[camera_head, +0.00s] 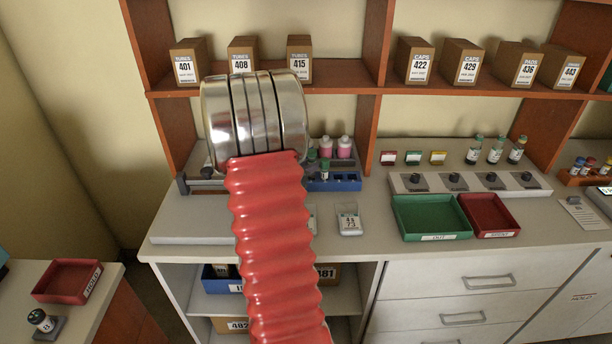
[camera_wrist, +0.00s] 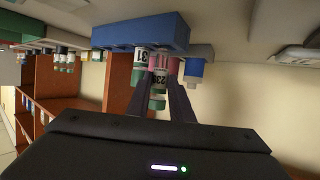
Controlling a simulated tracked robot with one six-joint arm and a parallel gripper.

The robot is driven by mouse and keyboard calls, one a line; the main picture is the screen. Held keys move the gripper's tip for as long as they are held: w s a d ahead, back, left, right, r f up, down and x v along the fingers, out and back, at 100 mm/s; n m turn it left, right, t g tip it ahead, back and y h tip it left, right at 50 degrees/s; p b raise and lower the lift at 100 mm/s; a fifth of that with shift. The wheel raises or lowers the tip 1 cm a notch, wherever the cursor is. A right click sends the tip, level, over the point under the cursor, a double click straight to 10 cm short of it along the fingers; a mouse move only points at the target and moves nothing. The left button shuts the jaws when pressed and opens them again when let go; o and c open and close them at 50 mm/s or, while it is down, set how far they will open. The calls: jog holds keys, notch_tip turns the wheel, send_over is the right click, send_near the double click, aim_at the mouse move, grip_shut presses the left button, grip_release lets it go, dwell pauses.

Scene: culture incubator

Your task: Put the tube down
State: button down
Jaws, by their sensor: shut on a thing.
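The wrist view appears upside down. In it my gripper (camera_wrist: 161,82) is shut on a tube (camera_wrist: 158,88) with a white numbered label and a green cap. The blue rack (camera_wrist: 140,31) is right at the fingertips; I cannot tell whether the held tube's base is in a slot or just short of it. Another green-capped tube (camera_wrist: 139,72), labelled 31, is beside it at the rack. In the head view my arm hides the gripper; the blue rack (camera_head: 347,184) shows on the counter just right of the arm.
Pink bottles (camera_head: 344,147) stand close behind the rack. To the right are a green tray (camera_head: 405,232), a red tray (camera_head: 490,224) and a row of pads (camera_head: 412,183). A shelf (camera_head: 400,88) with cartons overhangs the counter. A small labelled dish (camera_head: 348,219) lies in front.

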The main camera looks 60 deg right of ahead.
jog(key=shift+s+a+f, duration=0.1)
jog(key=shift+a+f, duration=0.05)
jog(key=shift+f, duration=0.75)
jog(key=shift+a+f, duration=0.1)
jog(key=shift+f, duration=0.8)
jog(key=c, duration=2)
grip_release()
jog(key=o, duration=0.3)
jog(key=shift+d+r, duration=0.1)
jog(key=shift+o, duration=0.6)
jog(key=shift+r, duration=0.1)
jog(key=shift+r, duration=0.1)
jog(key=shift+a+r, duration=0.2)
jog(key=shift+a, duration=0.2)
jog(key=v, duration=1.1)
